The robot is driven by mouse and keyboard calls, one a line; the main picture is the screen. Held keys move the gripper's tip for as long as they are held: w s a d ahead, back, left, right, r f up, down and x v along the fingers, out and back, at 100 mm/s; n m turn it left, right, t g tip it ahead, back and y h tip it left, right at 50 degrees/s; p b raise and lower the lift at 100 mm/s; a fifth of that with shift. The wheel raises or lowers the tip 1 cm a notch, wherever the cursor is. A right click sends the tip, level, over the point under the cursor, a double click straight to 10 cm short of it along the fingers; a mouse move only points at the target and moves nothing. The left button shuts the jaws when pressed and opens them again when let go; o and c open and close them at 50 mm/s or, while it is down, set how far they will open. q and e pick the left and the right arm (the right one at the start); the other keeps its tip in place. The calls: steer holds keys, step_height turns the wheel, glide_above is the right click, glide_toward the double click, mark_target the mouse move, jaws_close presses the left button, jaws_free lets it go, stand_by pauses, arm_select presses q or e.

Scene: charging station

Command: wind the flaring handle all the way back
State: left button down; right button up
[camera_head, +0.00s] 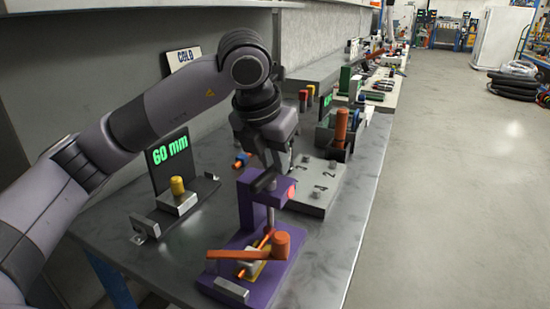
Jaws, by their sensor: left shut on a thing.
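The purple flaring tool (250,196) stands on the grey bench, with an upright post and a purple base. Its dark flaring handle (263,181) is at the top of the post. My left gripper (279,168) comes down on it from above and is shut on the handle; the gripper partly hides it. A grey screw (270,216) runs down below the handle. Under it an orange tube (264,239) lies in a yellow clamp (249,268), below an orange lever (240,254). My right gripper is not in view.
A grey numbered block (317,189) stands close to the right of the tool. A "60 mm" display (168,160) and a yellow-capped fixture (177,197) stand to the left. The bench front (330,255) is clear, with open floor (460,190) to the right.

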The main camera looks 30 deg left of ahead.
mark_target(266, 173)
arm_select(q)
steer(key=c, duration=1)
jaws_free()
steer(key=shift+c, duration=0.2)
steer(key=shift+r, duration=0.1)
steer(key=v, duration=0.5)
steer(key=shift+s+r, duration=0.1)
steer(key=shift+r, duration=0.3)
steer(key=shift+s+r, duration=0.25)
steer(key=shift+r, duration=0.3)
